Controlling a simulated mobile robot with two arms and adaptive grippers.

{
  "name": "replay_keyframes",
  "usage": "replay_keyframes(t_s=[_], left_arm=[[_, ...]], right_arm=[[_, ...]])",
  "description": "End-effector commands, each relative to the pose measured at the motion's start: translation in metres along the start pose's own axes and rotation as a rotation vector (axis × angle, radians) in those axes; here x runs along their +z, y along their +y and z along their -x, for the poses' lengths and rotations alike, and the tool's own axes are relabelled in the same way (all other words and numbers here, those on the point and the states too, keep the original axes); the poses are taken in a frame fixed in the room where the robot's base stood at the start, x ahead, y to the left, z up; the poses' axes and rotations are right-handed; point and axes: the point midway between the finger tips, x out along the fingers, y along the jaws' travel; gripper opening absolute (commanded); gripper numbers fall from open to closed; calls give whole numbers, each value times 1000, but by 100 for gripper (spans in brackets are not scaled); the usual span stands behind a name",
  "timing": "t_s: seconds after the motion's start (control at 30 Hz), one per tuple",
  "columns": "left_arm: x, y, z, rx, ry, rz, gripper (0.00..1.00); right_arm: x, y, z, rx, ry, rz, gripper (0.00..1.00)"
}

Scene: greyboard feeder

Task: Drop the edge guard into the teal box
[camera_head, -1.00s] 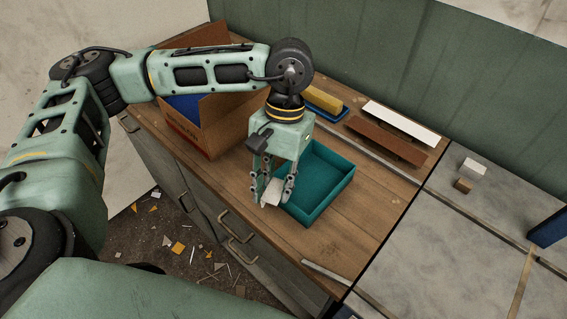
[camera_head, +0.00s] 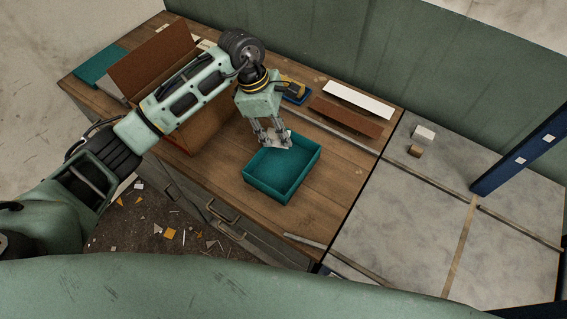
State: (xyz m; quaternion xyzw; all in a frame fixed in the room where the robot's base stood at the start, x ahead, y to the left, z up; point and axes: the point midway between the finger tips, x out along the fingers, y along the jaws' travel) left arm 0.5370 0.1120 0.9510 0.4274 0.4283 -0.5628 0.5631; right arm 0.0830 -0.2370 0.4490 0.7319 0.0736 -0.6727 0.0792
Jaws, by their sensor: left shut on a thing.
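The teal box (camera_head: 284,189) is an open, shallow tray on the wooden bench top. My left gripper (camera_head: 277,143) points down just beyond the box's far left edge. It is shut on a small pale grey-white piece (camera_head: 274,144), which looks like the edge guard; the fingers partly hide it. The piece is above the bench, close to the box's far rim; I cannot tell whether it overlaps the rim. The inside of the box looks empty. My right gripper is not in view.
An open cardboard box (camera_head: 195,130) stands left of the teal box, beneath my arm. A white strip (camera_head: 359,100) and a brown strip (camera_head: 346,117) lie behind. A white block (camera_head: 424,134) rests on the grey table. Bare wood lies right of the box.

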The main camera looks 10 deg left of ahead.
Motion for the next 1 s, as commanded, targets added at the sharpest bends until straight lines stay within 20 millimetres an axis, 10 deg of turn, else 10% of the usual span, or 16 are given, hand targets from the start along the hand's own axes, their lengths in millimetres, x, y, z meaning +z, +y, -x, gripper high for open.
replay_keyframes(t_s=[0.87, 0.9, 1.0], left_arm=[[-15, 0, -56, 0, 0, -4, 14], [-15, 0, -56, 0, 0, -4, 31], [-15, 0, -56, -1, 0, -4, 39]], right_arm=[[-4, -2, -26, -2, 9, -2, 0], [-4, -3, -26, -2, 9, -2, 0], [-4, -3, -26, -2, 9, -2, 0]])
